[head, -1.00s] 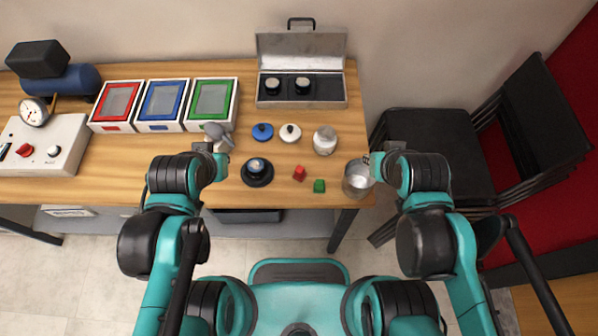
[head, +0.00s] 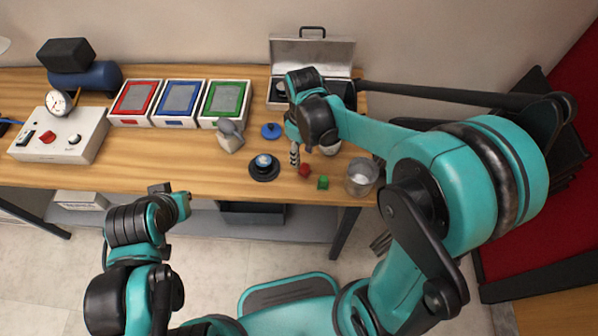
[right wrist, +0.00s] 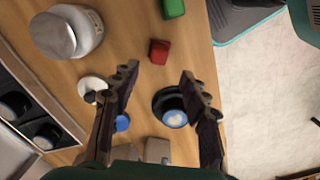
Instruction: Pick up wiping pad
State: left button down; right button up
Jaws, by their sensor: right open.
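No item is plainly a wiping pad; the likely candidates are small round things on the table. A black round base with a pale blue top (head: 264,166) sits mid-table and shows between and beyond my right fingers in the right wrist view (right wrist: 172,116). A blue knobbed disc (head: 271,131) lies behind it and shows in the right wrist view (right wrist: 122,122). A white knobbed disc (right wrist: 92,88) is partly behind a finger. My right gripper (right wrist: 157,80) is open and empty, above the table near the red cube (head: 305,170). My left gripper (head: 183,199) hangs before the table's front edge; its jaws are unclear.
An open case (head: 340,58) is behind, partly hidden by my arm. Red, blue and green framed trays (head: 180,103) and a grey vessel (head: 230,137) are to the left.

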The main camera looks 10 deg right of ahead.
aim_at(305, 166)
jog(key=f+b, duration=0.1)
jog(key=f, duration=0.1)
jog(key=f+b, duration=0.1)
jog(key=f, duration=0.1)
jog(key=f+b, duration=0.1)
jog(key=f, duration=0.2)
jog(key=shift+s+d, duration=0.2)
jog(key=shift+d, duration=0.15)
jog(key=shift+r, duration=0.15)
grip_shut()
